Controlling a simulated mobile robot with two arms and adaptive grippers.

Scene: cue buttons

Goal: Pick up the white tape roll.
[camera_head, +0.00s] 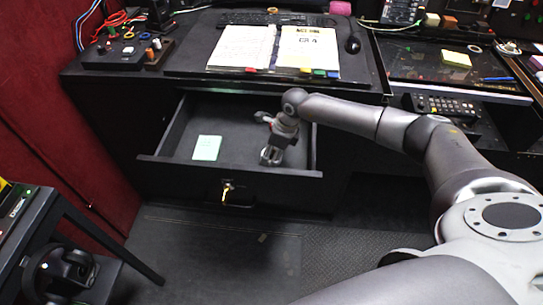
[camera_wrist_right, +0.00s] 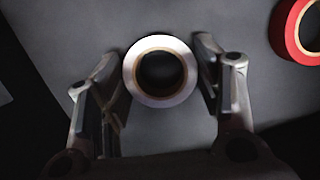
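The white tape roll (camera_wrist_right: 131,74) lies flat on the grey drawer floor in the right wrist view, its round hole facing up. My right gripper (camera_wrist_right: 160,78) is open, with one finger on each side of the roll. Small gaps seem to show between the fingers and the roll. In the head view my right gripper (camera_head: 270,157) reaches down into the open drawer (camera_head: 180,168), at its right part. I cannot make out the white roll there; the gripper seems to hide it. My left gripper is not in view.
A red tape roll (camera_wrist_right: 285,30) lies to the right of the white one in the wrist view. A pale green note pad (camera_head: 206,148) lies in the drawer's left part. The drawer's front wall (camera_head: 235,169) stands close to the gripper. Papers (camera_head: 242,46) lie on the desk above.

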